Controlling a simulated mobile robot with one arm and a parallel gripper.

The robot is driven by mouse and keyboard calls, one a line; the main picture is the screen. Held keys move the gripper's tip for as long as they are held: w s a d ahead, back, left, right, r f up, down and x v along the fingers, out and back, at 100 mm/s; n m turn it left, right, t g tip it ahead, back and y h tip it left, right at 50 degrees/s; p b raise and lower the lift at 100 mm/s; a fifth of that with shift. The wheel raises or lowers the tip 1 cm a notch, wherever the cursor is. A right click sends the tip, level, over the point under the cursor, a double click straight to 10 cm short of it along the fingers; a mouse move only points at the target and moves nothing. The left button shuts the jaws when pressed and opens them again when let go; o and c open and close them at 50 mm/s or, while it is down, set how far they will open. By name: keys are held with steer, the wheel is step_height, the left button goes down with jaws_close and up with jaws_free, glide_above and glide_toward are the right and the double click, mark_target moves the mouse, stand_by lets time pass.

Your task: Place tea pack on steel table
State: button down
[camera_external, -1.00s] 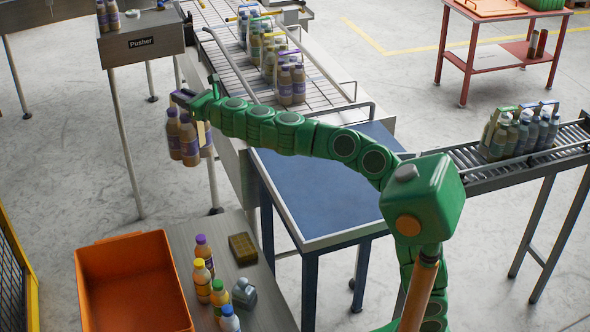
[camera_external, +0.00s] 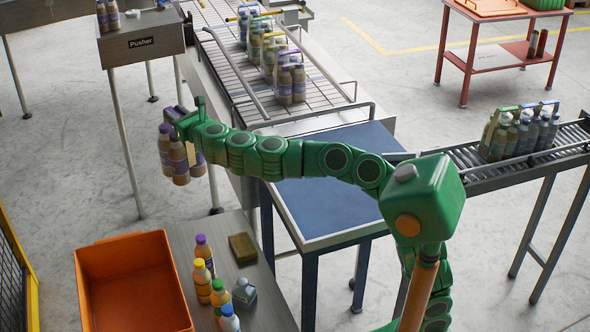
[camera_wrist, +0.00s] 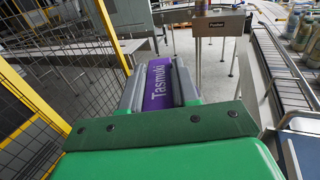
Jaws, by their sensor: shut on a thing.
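A tea pack (camera_external: 179,160) of brown bottles with a purple carrier hangs in the air from my gripper (camera_external: 186,120). In the wrist view, the purple top of the pack (camera_wrist: 158,85) reads "Tasmuki" and sits between my grey fingers, which are shut on it. The bottles below are hidden there. The grey steel table (camera_external: 265,292) is at the bottom left of the external view. The pack is above and beyond the table's far edge, apart from it.
A blue-topped table (camera_external: 335,190) stands to the right. A yellow-framed fence (camera_external: 18,275) is at the left.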

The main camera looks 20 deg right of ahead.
step_height(320, 180, down, 30)
steer(key=shift+f, duration=0.25)
stand_by(0.9)
steer(key=c, duration=0.8)
jaws_free()
steer(key=shift+f, duration=0.15)
steer(key=shift+c, duration=0.2)
steer(key=shift+s, duration=0.1)
steer(key=v, duration=1.1)
steer(key=shift+s+d, duration=0.2)
steer(key=shift+s, duration=0.15)
